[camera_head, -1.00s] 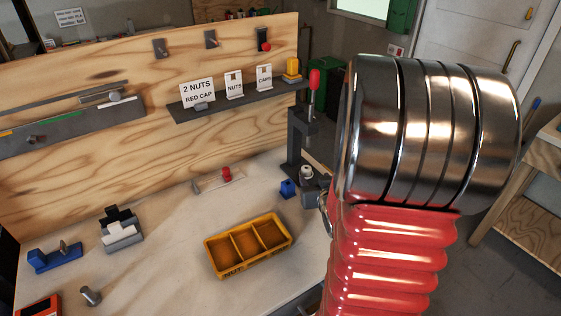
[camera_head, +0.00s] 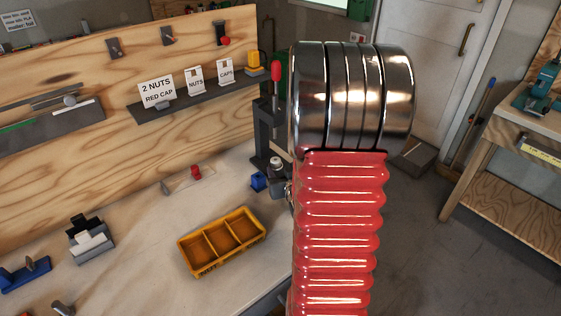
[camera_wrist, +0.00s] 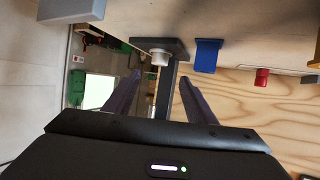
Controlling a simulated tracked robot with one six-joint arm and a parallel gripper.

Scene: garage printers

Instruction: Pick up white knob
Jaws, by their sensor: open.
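A small white knob (camera_head: 275,162) sits at the press's base on the right edge of the bench in the head view. In the wrist view, which is upside down, the white knob (camera_wrist: 160,58) shows on the dark press base (camera_wrist: 172,46). My gripper (camera_wrist: 160,78) is open and empty, its two dark fingers spread. The knob appears between the fingertips in the picture, but how far ahead it is I cannot tell. In the head view my gripper is hidden; my red, ribbed arm stands close to the press.
A dark press (camera_head: 268,122) with a red handle stands at the knob. A blue block (camera_head: 258,181) lies close to the knob. A yellow three-part tray (camera_head: 222,242) and a red piece (camera_head: 196,172) lie to the left. A plywood board (camera_head: 60,140) closes the back.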

